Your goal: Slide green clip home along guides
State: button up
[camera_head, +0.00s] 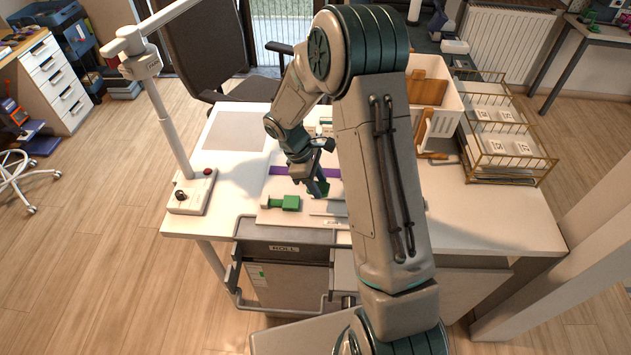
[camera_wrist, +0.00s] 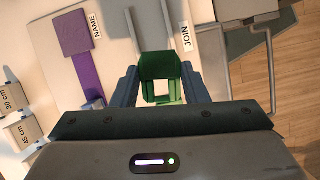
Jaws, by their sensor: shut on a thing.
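My gripper (camera_head: 317,182) is low over the work board on the white desk. In the wrist view its blue-grey fingers (camera_wrist: 162,82) are shut on the green clip (camera_wrist: 160,65), one on each side. The clip is a green frame with a square opening. Two thin, pale, parallel guides (camera_wrist: 133,30) lie just beyond the clip, beside the JOIN label (camera_wrist: 186,37). The clip's front edge is close to their near ends; I cannot tell whether it touches them. In the head view the clip (camera_head: 323,188) is small and partly hidden by the fingers.
A second green block (camera_head: 290,202) sits on the board left of my gripper. A white post (camera_head: 172,130) rises at the left. A wire rack (camera_head: 505,150) stands at the right.

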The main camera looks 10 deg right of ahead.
jog(key=shift+w+r+n+t, duration=0.1)
jog(key=shift+n+t, duration=0.3)
jog(key=shift+n, duration=0.5)
jog(key=shift+a+f+b, duration=0.1)
jog(key=shift+f+b, duration=2.75)
jog(key=shift+f, duration=0.85)
